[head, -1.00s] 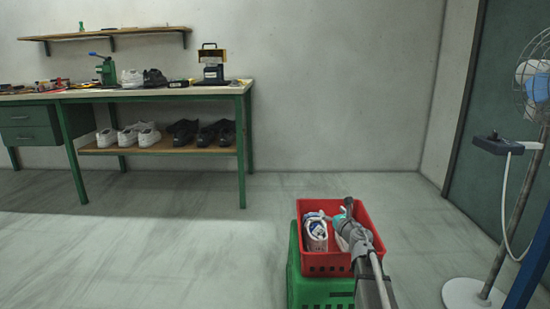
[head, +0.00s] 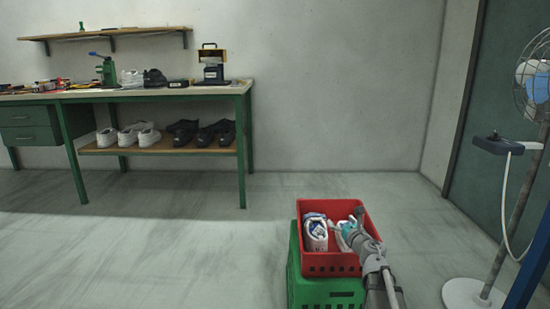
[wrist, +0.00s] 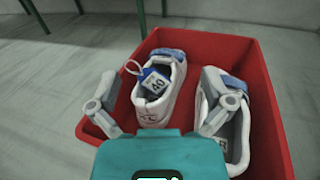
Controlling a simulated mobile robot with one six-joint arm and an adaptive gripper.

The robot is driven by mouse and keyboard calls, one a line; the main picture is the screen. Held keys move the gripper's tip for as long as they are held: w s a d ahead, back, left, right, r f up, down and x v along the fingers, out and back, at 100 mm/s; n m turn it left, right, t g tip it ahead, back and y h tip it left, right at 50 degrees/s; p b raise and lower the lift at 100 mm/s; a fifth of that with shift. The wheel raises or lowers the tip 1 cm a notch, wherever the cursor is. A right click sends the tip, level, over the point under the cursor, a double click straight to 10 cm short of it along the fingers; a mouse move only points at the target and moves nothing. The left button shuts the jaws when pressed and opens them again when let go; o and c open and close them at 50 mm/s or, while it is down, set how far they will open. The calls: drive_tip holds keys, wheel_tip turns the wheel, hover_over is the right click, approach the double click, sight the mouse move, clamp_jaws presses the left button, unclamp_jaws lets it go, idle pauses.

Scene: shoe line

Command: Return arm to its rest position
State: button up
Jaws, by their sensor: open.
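My arm reaches over the right side of a red crate (head: 330,264) in the head view. My gripper (wrist: 157,108) is open in the wrist view, its two fingers spread above the crate with nothing between them held. Two white shoes lie in the crate. The left shoe (wrist: 166,92) has a blue tag marked 40 on a ring. The right shoe (wrist: 230,120) has a tag inside it and is partly hidden by the right finger. In the head view the fingertips are hard to make out.
The red crate sits on a green crate (head: 328,292). A workbench (head: 150,95) with shoes and tools stands at the back left. A fan (head: 497,240) on a pole stands at the right. The floor between bench and crates is clear.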

drive_tip(key=s+d+r+m+g+h+p, duration=0.2)
drive_tip(key=s+d+m+h+p, duration=0.3)
drive_tip(key=m, duration=0.8)
drive_tip(key=s+d+r+m+g+h+p, duration=0.25)
drive_tip(key=m+h+p, duration=0.35)
drive_tip(key=m, duration=0.6)
drive_tip(key=s+a+f+m+g+y+p, duration=0.1)
drive_tip(key=s+a+m+g+y+p, duration=0.15)
drive_tip(key=s+a+m+g, duration=0.35)
drive_tip(key=s+a+f+m+g+y+p, duration=0.1)
drive_tip(key=s+a+m+g+p, duration=0.2)
drive_tip(key=s, duration=0.5)
drive_tip(key=s+a+f+m+g+y+p, duration=0.1)
drive_tip(key=s+a+m+g+y+p, duration=0.1)
drive_tip(key=s+a+m+g+p, duration=0.4)
wheel_tip(320, 180, up, 38)
drive_tip(key=s+d+t+p, duration=0.1)
drive_tip(key=d+t+p, duration=0.1)
drive_tip(key=p, duration=3.3)
drive_tip(key=shift+d+f+n, duration=0.2)
drive_tip(key=shift+n, duration=0.1)
